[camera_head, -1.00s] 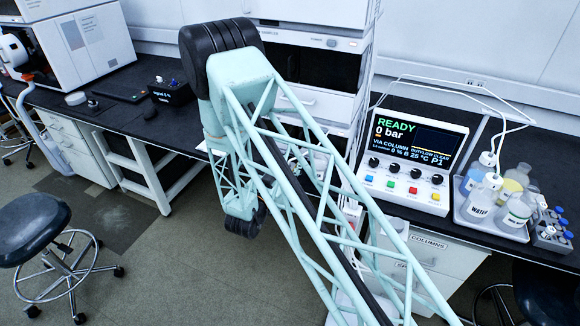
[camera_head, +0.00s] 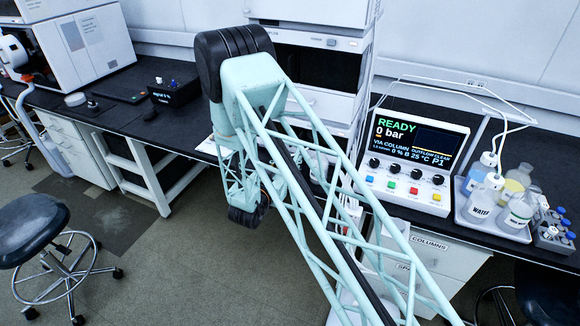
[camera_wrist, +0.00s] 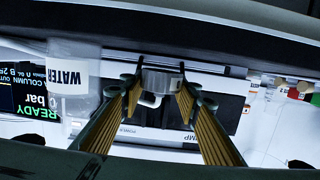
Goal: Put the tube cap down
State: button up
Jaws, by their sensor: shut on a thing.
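My gripper (camera_wrist: 158,86) shows in the wrist view, its two ribbed yellow-sided fingers closed on a small whitish-grey tube cap (camera_wrist: 157,80). The cap sits between the fingertips, with a shorter pale part hanging below it in the picture. In the head view my gripper and the cap are hidden behind my own arm. I cannot tell from the wrist view whether the cap touches any surface.
In the head view, a control unit (camera_head: 417,150) with a lit display stands on the black bench. A grey tray (camera_head: 487,218) of bottles and a vial rack (camera_head: 553,236) stand right of it. A WATER bottle (camera_wrist: 82,92) shows in the wrist view. The left bench has a black box (camera_head: 173,91).

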jog(key=shift+f, duration=1.2)
jog(key=shift+f+b, duration=0.15)
jog(key=shift+b, duration=0.25)
jog(key=o, duration=0.9)
jog(key=shift+c, duration=0.2)
jog(key=shift+r, duration=0.2)
jog(key=shift+s+a, duration=0.1)
jog(key=shift+s, duration=0.1)
jog(key=p+v, duration=0.2)
jog(key=v, duration=0.9)
jog(key=shift+s, duration=0.3)
jog(key=shift+w+r, duration=0.1)
